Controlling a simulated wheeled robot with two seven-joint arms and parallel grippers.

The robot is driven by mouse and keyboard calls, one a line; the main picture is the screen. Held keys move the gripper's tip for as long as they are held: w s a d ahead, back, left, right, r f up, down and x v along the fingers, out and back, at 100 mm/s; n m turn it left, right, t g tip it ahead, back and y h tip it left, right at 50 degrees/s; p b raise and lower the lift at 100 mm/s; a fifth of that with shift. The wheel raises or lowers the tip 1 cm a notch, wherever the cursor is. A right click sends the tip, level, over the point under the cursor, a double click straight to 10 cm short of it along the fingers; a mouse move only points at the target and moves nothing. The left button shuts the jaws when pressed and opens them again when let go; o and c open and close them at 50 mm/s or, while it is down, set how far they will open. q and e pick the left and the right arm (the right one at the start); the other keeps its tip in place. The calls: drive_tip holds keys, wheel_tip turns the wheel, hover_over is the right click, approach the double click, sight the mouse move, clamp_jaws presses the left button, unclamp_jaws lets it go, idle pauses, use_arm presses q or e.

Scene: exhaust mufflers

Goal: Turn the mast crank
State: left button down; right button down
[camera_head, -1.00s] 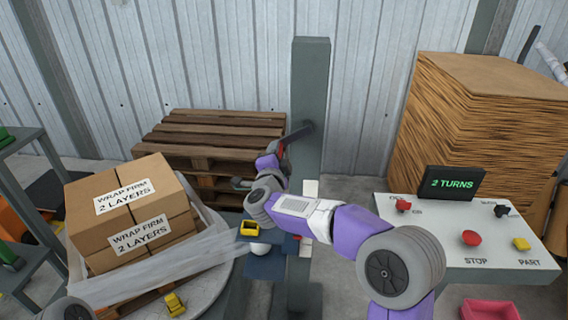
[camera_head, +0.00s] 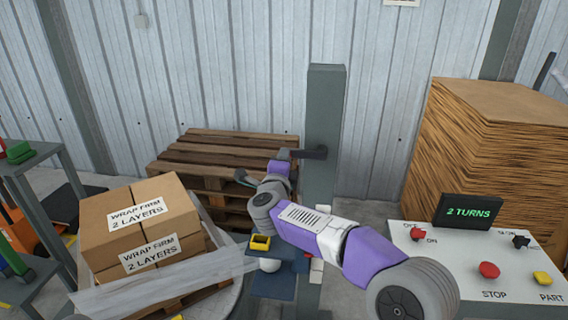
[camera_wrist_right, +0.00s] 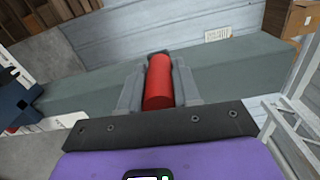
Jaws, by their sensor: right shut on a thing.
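The mast (camera_head: 324,115) is a tall grey post in the middle of the head view. Its dark crank arm (camera_head: 310,153) points left from the post, nearly level. My right gripper (camera_head: 284,155) is at the outer end of the crank arm, and its fingers are small and partly hidden in the head view. In the right wrist view, a red cylindrical crank handle (camera_wrist_right: 158,84) sits between the two grey fingers, which are shut on it. My left gripper is out of view.
Wrapped cartons (camera_head: 140,220) stand on a turntable at the left. Wooden pallets (camera_head: 210,160) lie behind the mast. A control panel (camera_head: 470,262) with a "2 TURNS" display (camera_head: 468,212) is at the right, before a cardboard stack (camera_head: 500,140).

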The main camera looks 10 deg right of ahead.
drive_tip(key=shift+d+r, duration=0.1)
drive_tip(key=shift+r, duration=0.1)
drive_tip(key=c, duration=0.8)
unclamp_jaws()
drive_tip(key=shift+f, duration=0.1)
drive_tip(key=v, duration=0.7)
drive_tip(key=shift+s, duration=0.3)
